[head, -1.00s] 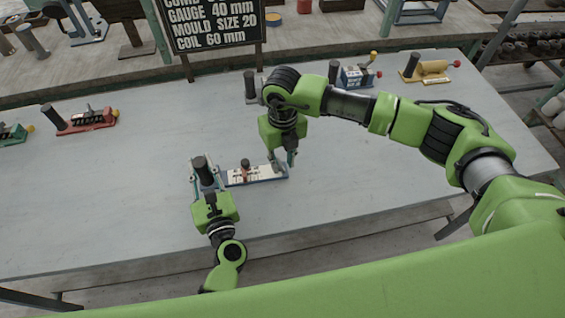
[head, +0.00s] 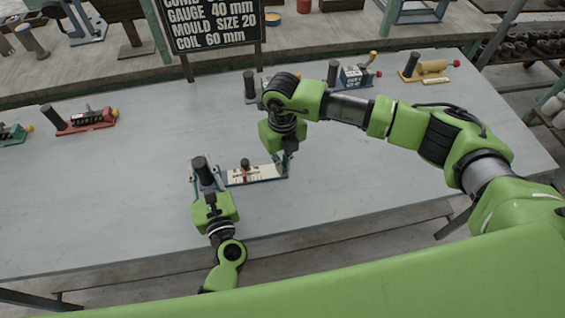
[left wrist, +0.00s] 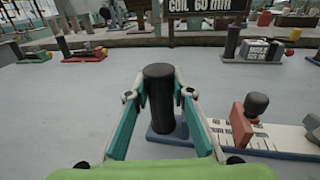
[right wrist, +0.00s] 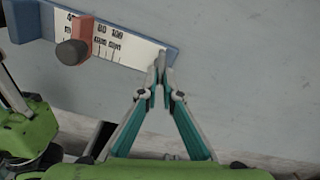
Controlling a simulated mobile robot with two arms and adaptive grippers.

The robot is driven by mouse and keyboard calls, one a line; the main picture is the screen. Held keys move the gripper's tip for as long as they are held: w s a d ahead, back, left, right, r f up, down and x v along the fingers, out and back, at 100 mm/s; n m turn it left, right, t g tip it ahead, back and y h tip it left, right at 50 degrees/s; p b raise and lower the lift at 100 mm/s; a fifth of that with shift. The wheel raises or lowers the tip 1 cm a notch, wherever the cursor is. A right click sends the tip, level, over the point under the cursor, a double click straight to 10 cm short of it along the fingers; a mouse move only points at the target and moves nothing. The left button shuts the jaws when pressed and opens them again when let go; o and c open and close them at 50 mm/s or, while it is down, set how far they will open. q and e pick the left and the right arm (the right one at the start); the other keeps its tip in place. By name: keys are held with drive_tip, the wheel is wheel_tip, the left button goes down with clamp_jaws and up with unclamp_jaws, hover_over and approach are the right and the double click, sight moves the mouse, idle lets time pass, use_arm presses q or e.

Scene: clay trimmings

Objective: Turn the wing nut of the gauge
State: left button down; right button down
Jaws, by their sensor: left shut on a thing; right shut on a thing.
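The gauge (head: 262,179) lies on the table, with a blue base, a white scale and a red slider (left wrist: 242,124) with a dark knob. A black upright post (left wrist: 158,82) stands at its left end. My left gripper (head: 203,172) is shut around this post, with one finger on each side. My right gripper (head: 286,160) reaches down to the gauge's right end. In the right wrist view its fingertips (right wrist: 162,72) are together at the end of the scale (right wrist: 118,46), shut on the small wing nut, which they mostly hide.
Other gauges stand further back on the table (head: 140,160): a red one (head: 88,124), a blue one (head: 352,78) and a yellow one (head: 428,74). A black sign (head: 212,24) stands behind. The table around the held gauge is clear.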

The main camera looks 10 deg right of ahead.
drive_tip(key=n, duration=0.5)
drive_tip(key=shift+w+d, duration=0.15)
drive_tip(key=shift+d, duration=0.05)
drive_tip(key=n, duration=0.5)
drive_tip(key=shift+w+d+r+n, duration=0.1)
drive_tip(key=shift+w+d+n, duration=0.15)
drive_tip(key=shift+n, duration=0.15)
drive_tip(key=n, duration=0.5)
drive_tip(key=shift+w, duration=0.3)
drive_tip(key=n, duration=0.5)
drive_tip(key=shift+w+a+n, duration=0.15)
drive_tip(key=shift+w+n, duration=0.1)
drive_tip(key=shift+n, duration=0.05)
drive_tip(key=c, duration=2.2)
unclamp_jaws()
wheel_tip(320, 180, up, 12)
drive_tip(key=shift+f, duration=0.1)
